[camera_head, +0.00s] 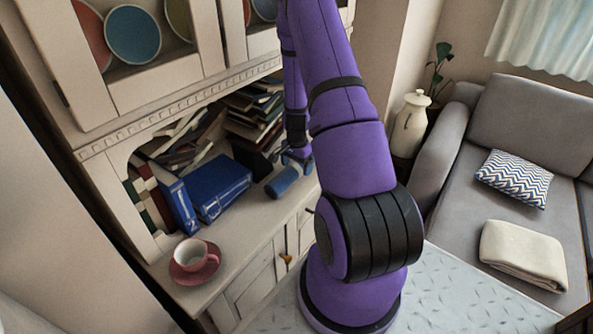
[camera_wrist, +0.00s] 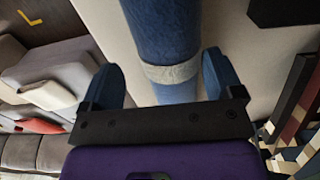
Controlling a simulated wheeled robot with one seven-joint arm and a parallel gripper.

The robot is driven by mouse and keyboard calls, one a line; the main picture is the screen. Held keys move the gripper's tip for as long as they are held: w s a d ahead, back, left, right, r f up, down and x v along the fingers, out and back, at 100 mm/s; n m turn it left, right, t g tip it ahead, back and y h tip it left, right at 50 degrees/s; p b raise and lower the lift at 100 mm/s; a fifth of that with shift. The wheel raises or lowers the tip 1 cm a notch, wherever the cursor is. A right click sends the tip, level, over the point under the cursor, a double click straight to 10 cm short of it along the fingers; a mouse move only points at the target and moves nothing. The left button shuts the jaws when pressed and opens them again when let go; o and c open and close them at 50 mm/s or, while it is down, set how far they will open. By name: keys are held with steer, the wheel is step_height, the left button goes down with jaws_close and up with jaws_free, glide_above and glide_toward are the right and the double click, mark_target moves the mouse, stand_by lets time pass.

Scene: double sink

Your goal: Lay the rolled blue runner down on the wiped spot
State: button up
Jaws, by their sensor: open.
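The rolled blue runner (camera_head: 281,182) lies on the cabinet's light counter (camera_head: 222,240), right of the blue books. In the wrist view the runner (camera_wrist: 160,28) has a pale band (camera_wrist: 170,73) around it and runs between my fingers. In the head view my gripper (camera_head: 298,160) is at the runner's far end, partly hidden by my arm. I cannot make out a wiped spot on the counter.
Blue books (camera_head: 218,187) and a heap of books (camera_head: 255,118) fill the niche behind. A pink cup (camera_head: 193,254) on a saucer (camera_head: 209,272) stands near the counter's left end. The counter between cup and runner is clear. A grey sofa (camera_head: 518,203) is at right.

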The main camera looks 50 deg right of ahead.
mark_target(296, 166)
step_height(296, 166, up, 10)
steer(key=a+r+n+t, duration=0.1)
steer(key=a+r+n, duration=0.3)
steer(key=a+r, duration=0.65)
steer(key=a+r+n+t, duration=0.2)
steer(key=a+r+n, duration=0.35)
steer(key=r, duration=0.75)
steer(key=s+a+r+n+t, duration=0.1)
steer(key=s+a+r+n, duration=0.3)
steer(key=s, duration=0.5)
steer(key=s+a+r+n+t, duration=0.1)
steer(key=s+a+r+n, duration=0.2)
steer(key=s+a+r, duration=0.4)
steer(key=s+a, duration=0.2)
steer(key=a, duration=0.2)
steer(key=shift+s+r+n, duration=0.3)
steer(key=shift+r+n, duration=0.05)
steer(key=shift+r, duration=0.05)
